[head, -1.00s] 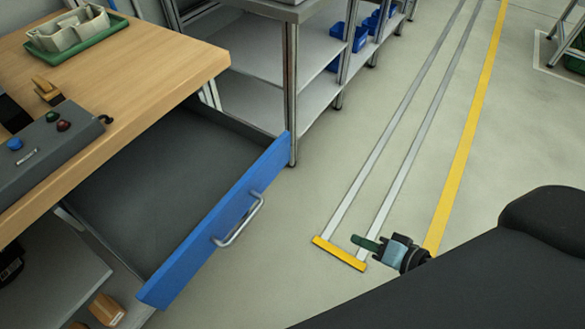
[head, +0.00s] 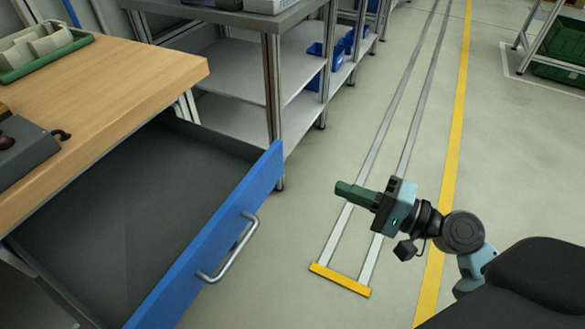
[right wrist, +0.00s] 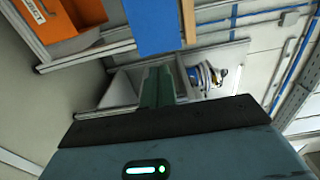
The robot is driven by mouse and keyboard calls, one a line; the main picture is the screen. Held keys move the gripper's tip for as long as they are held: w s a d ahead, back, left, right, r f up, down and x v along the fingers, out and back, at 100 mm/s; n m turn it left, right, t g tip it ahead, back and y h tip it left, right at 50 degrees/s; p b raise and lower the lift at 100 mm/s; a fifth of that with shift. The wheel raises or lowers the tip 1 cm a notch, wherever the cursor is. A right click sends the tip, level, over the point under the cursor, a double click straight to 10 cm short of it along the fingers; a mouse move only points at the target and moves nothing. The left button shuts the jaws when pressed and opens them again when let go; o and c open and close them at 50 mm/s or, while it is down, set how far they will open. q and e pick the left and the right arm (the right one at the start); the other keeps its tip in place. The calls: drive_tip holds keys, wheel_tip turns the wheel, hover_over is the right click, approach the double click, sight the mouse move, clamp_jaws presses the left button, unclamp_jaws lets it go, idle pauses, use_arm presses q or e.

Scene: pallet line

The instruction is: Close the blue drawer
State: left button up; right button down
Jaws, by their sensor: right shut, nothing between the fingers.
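The blue drawer (head: 212,250) is pulled well out from under the wooden workbench (head: 120,78), and its grey inside looks empty. Its silver bar handle (head: 232,252) is on the blue front. My right gripper (head: 342,189) is shut and empty, to the right of the drawer front and apart from it, over the floor. In the right wrist view its green fingers (right wrist: 158,86) are together, with a blue panel (right wrist: 152,27) beyond them. My left gripper is not in view.
A metal shelf unit (head: 235,95) stands behind the drawer. A grey control box (head: 25,150) and a green tray with a pale holder (head: 45,55) are on the bench. The floor (head: 315,205) right of the drawer is clear, with painted lines.

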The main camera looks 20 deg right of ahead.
approach(278, 165)
drive_tip(key=p+x, duration=0.1)
drive_tip(key=x, duration=0.4)
drive_tip(key=shift+w+a+r, duration=0.1)
drive_tip(key=shift+w, duration=0.05)
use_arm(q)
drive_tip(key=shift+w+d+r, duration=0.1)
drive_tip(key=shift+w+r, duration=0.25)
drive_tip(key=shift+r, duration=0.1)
use_arm(e)
drive_tip(key=shift+x, duration=0.75)
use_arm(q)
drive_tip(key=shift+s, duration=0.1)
use_arm(e)
drive_tip(key=shift+w, duration=0.1)
